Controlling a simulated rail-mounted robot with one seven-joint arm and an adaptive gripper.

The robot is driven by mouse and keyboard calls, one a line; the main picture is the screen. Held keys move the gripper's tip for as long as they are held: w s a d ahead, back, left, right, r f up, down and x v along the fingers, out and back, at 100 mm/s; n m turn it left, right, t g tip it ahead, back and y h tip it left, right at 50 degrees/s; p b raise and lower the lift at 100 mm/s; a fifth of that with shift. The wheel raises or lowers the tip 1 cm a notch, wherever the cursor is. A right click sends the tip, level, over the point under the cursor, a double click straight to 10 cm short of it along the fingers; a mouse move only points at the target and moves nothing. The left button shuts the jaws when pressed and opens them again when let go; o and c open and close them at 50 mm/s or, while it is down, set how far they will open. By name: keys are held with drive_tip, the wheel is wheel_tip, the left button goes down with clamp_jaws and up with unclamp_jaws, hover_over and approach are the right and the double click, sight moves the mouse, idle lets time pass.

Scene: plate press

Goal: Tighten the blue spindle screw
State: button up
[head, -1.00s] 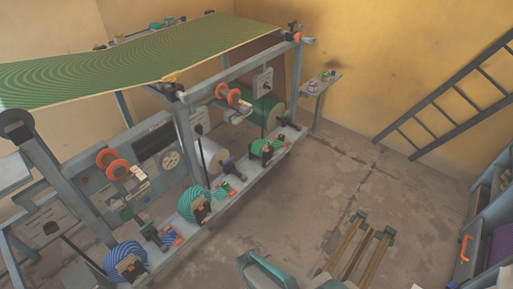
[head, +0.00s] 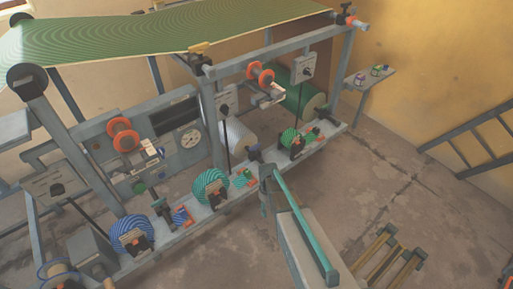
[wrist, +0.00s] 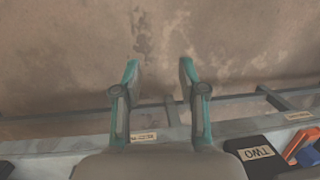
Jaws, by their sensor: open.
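The blue striped roll (head: 130,234) sits at the near left end of the press's lower rail in the head view, with a dark bracket in front. Small blue and orange parts (head: 181,216) lie on the rail to its right; I cannot tell which is the blue spindle screw. In the wrist view my gripper (wrist: 159,70) is open and empty, its two teal-tipped fingers apart over the brown floor. A black block marked "TWO" (wrist: 258,152) is to their right, with an orange part (wrist: 299,145) beyond it. The fingers touch nothing that shows.
Orange spools (head: 123,135) stand above the rail. A ladder (head: 478,148) leans at the right wall.

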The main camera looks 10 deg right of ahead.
drive_tip(key=w+r+n+t+b, duration=0.1)
drive_tip(key=w+r+n, duration=0.3)
drive_tip(key=w, duration=0.8)
drive_tip(key=w+r+n+t+b, duration=0.1)
drive_tip(key=w+r+n+b, duration=0.2)
drive_tip(key=w, duration=0.8)
wheel_tip(320, 180, up, 10)
drive_tip(key=n, duration=1.1)
hover_over(255, 145)
drive_tip(key=shift+t, duration=0.3)
wheel_tip(255, 145, down, 11)
drive_tip(key=shift+s+a+r, duration=0.1)
drive_tip(key=shift+s+a, duration=0.05)
clamp_jaws()
